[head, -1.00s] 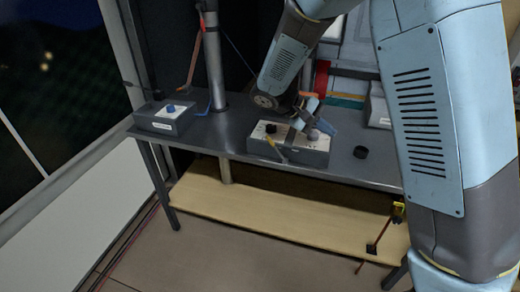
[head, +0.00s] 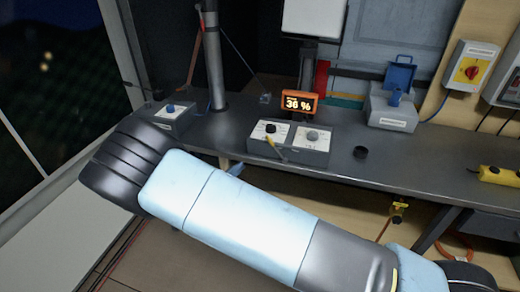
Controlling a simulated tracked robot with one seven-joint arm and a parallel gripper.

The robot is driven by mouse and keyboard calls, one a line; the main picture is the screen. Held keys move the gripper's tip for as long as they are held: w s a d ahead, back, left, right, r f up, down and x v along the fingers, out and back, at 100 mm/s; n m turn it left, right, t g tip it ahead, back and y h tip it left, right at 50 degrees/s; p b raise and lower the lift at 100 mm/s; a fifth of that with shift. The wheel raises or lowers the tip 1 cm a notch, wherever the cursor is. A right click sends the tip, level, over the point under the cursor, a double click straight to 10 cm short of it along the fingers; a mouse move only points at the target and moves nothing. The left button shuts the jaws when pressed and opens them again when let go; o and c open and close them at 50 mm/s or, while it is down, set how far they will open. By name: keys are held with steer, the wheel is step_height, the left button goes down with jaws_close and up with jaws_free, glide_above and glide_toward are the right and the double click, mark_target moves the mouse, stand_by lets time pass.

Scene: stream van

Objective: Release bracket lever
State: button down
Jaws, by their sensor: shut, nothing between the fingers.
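No part is labelled as the bracket lever that I can read. A reddish-brown lever-like strip (head: 194,58) hangs beside the grey upright pole (head: 213,62) at the back left. A yellow fitting (head: 398,208) with a thin reddish rod sits under the desk's front edge, partly behind my arm. A small yellow lever-like piece (head: 275,148) lies against the front of the grey control box (head: 315,150).
A yellow pendant (head: 499,175) lies at right. My arm covers the lower foreground.

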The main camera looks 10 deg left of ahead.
mark_target(276, 149)
steer(key=shift+s+a+f+n+t+y, duration=0.65)
steer(key=shift+a+f+t, duration=0.15)
steer(key=shift+a, duration=0.15)
steer(key=shift+r, duration=0.1)
steer(key=x, duration=1)
steer(key=shift+s, duration=0.1)
steer(key=d+r, duration=0.1)
steer(key=d, duration=0.1)
steer(key=shift+w+d+r+h, duration=0.25)
steer(key=shift+w+r, duration=0.05)
steer(key=shift+r, duration=0.1)
steer(key=shift+d+r, duration=0.25)
steer(key=shift+d, duration=0.2)
steer(key=shift+a+r+m, duration=0.1)
steer(key=shift+a+m, duration=0.1)
steer(key=shift+m, duration=0.05)
